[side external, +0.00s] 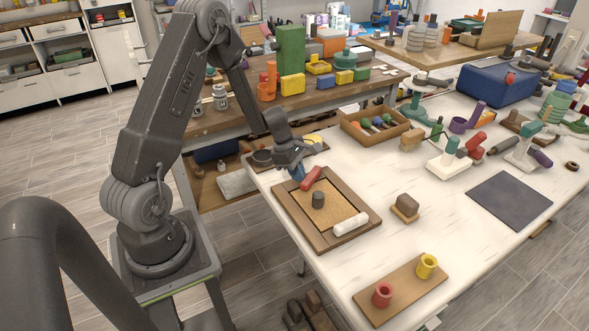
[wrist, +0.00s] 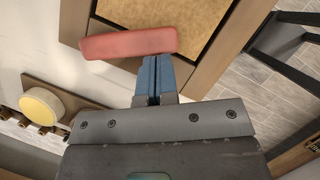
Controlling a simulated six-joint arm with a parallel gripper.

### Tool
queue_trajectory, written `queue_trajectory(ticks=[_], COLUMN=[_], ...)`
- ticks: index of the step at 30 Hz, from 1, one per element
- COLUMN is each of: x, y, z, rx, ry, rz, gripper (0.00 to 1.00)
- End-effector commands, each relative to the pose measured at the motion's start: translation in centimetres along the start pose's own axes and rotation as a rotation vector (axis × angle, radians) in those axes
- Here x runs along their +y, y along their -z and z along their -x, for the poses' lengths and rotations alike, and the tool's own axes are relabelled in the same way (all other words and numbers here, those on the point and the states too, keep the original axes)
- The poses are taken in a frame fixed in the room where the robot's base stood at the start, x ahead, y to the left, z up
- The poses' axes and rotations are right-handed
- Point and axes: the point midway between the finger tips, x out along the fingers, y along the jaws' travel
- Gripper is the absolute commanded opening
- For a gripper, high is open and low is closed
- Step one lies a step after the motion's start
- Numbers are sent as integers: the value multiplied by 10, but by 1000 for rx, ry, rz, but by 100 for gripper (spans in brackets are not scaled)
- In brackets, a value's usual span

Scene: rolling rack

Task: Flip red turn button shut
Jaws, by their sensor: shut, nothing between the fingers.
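The red turn button (side external: 311,178) is a bar on the far rail of a brown wooden frame (side external: 362,206). In the side view it sits at a slant. I cannot tell how far it overlaps the tan panel (side external: 334,208). In the wrist view the red turn button (wrist: 128,44) lies across the picture just ahead of my fingertips. My gripper (side external: 299,174) has blue fingers and is right beside the button. The fingers (wrist: 154,60) are closed together and empty; whether they touch the bar is unclear.
A dark knob (side external: 318,199) stands on the panel, and a white turn button (side external: 350,224) lies at the near side of the frame. A tray of coloured balls (side external: 375,127) is behind. A brown block (side external: 405,207) is at right. White table top is bare between them.

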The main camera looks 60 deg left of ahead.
Motion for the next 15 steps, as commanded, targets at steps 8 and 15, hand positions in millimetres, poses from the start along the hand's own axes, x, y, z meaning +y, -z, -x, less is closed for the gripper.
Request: queue_trajectory(ticks=[8, 15], x=[-6, -5], y=[-13, -12], z=[-5, -5], rx=[0, -1], ry=[-20, -19], rz=[52, 51], gripper=[0, 0])
